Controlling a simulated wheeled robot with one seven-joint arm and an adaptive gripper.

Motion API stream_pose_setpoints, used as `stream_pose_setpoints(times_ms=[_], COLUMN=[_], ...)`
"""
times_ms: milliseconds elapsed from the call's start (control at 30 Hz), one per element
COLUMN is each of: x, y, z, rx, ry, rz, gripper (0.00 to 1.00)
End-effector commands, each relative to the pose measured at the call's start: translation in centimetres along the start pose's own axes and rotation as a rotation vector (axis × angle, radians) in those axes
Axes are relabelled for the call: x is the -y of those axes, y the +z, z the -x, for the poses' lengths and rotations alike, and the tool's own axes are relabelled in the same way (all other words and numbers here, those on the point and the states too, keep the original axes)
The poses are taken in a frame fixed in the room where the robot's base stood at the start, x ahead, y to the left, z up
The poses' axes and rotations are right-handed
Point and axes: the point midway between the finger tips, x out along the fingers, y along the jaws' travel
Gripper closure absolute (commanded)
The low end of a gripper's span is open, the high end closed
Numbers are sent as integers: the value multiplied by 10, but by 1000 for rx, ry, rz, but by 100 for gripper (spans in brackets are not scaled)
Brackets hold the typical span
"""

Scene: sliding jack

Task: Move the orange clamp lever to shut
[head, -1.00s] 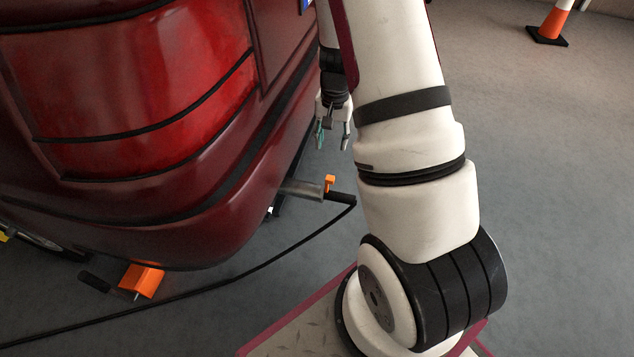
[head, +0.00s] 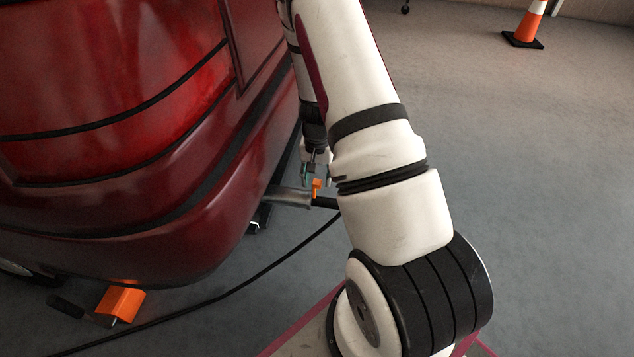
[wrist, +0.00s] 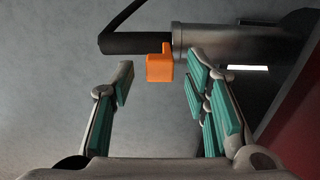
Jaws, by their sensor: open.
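The orange clamp lever (head: 316,187) stands up at the end of the grey tailpipe (head: 290,198), where the black hose (head: 325,203) meets it. In the wrist view the lever (wrist: 160,66) is a blocky orange piece at the joint of the hose (wrist: 135,43) and the metal pipe (wrist: 215,42). My gripper (head: 316,169) is just above the lever in the head view, partly hidden by my arm. In the wrist view my gripper (wrist: 161,77) is open, its teal-padded fingers on either side of the lever, with gaps on both sides. I cannot tell the exact depth between them.
The dark red vehicle (head: 190,190) fills the left, close to the pipe; its side also shows at the right of the wrist view. An orange block (head: 120,302) sits low at the left. The hose trails across the floor. A traffic cone (head: 526,25) stands far off; the right floor is clear.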

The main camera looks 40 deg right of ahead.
Motion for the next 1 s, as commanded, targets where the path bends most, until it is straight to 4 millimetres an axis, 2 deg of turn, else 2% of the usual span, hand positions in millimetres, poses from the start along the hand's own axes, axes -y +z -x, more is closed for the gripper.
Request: stream_pose_setpoints(times_ms=[100, 367, 467, 567, 600, 1000], x=[0, 0, 0, 0, 0, 0], y=[0, 0, 0, 0, 0, -5], z=[-6, -6, -6, -6, -6, -6], rx=[0, -1, 0, 0, 0, 39], ry=[-1, -1, -1, -1, -1, 0], rz=[0, -1, -1, -1, -1, -3], gripper=[57, 57, 76, 98, 100, 100])
